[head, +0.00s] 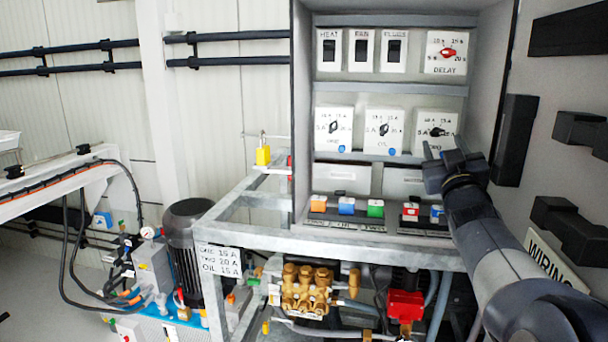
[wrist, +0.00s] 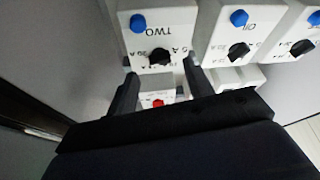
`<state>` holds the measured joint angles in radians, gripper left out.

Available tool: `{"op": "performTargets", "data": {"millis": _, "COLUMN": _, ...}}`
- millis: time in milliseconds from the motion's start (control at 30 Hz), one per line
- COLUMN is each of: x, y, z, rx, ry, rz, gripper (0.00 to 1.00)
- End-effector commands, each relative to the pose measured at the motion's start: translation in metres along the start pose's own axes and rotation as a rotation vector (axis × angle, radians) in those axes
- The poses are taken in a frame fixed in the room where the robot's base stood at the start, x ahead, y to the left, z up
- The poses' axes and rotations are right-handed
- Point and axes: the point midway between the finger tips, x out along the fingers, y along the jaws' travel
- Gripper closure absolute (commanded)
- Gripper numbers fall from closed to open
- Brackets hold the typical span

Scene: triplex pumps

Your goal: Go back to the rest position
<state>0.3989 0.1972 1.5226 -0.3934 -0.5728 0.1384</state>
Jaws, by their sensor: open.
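My gripper (head: 445,158) is in front of the right part of the open control cabinet, just below the rightmost dial box (head: 437,128). The arm comes up from the lower right and hides that box's lower part. In the wrist view my gripper (wrist: 159,72) has its two black fingers apart with nothing held between them. The box marked TWO (wrist: 140,42), with a black dial and a blue button, shows upside down beyond the fingertips. I cannot tell whether the fingers touch it.
The OIL box (head: 384,130) and another dial box (head: 333,128) stand to the left. HEAT, FAN and PLUGS switches and a red DELAY dial (head: 447,52) are above. Coloured switches (head: 346,205) line the shelf below. Black blocks (head: 515,140) project from the right wall.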

Motion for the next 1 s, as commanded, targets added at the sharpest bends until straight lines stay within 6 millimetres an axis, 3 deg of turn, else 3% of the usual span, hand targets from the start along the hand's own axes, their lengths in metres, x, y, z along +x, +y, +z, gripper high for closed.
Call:
{"op": "performTargets", "data": {"millis": 167, "x": 0.034, "y": 0.000, "z": -0.001, "rx": 0.000, "ry": -0.001, "rz": -0.001, "gripper": 0.51}}
{"op": "performTargets", "data": {"millis": 500, "x": 0.032, "y": -0.001, "z": -0.001, "rx": 0.133, "ry": -0.001, "rz": 0.054, "gripper": 0.51}}
{"op": "performTargets", "data": {"millis": 1000, "x": 0.031, "y": -0.002, "z": 0.000, "rx": 0.150, "ry": -0.001, "rz": 0.062, "gripper": 0.51}}
